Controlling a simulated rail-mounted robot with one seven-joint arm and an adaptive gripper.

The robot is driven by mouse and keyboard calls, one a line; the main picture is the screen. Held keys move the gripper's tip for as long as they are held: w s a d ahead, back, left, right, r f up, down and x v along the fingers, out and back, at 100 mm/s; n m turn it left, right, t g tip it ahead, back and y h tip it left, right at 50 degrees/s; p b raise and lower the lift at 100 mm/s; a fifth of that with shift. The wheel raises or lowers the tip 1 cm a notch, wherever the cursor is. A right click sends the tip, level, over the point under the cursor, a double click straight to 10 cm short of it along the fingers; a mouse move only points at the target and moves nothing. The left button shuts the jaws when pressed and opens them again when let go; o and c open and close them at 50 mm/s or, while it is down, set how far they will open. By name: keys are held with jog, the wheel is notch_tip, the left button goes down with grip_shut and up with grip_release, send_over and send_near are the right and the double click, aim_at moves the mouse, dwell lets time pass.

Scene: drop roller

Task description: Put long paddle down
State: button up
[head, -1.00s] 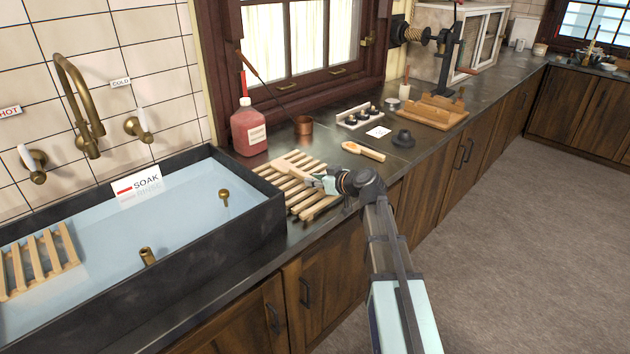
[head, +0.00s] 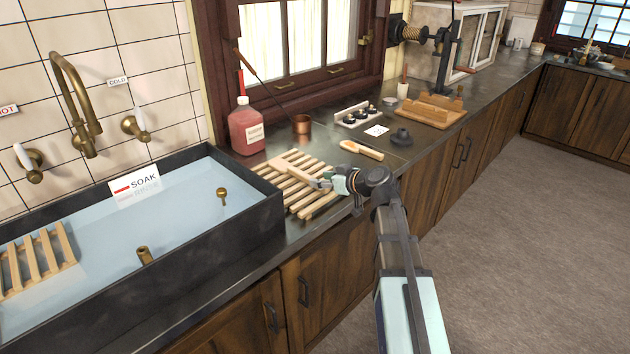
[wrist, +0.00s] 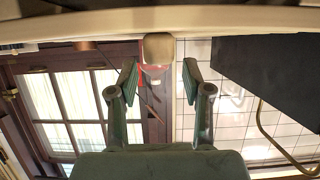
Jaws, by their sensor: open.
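The long paddle (head: 293,169) is pale wood and lies across the slatted wooden rack (head: 316,208) on the counter beside the sink. Its near end points at my gripper (head: 326,183), which is low over the rack's right side. In the wrist view, a blunt wooden end (wrist: 158,48), apparently the paddle's handle, shows just beyond and between the fingertips of my gripper (wrist: 158,68). The fingers are spread, with a gap on each side of the wood. Whether the paddle touches the rack along its full length cannot be told.
The dark sink (head: 268,208) with water stands left of the rack. A red bottle (head: 246,130) and a copper pot (head: 302,125) are behind it. A wooden brush (head: 362,150), a black weight (head: 402,138) and a wooden board (head: 430,112) lie farther along the counter.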

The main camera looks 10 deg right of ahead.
jog(key=v, duration=0.7)
jog(key=shift+s+b, duration=0.2)
jog(key=shift+b, duration=0.1)
jog(key=shift+d, duration=0.15)
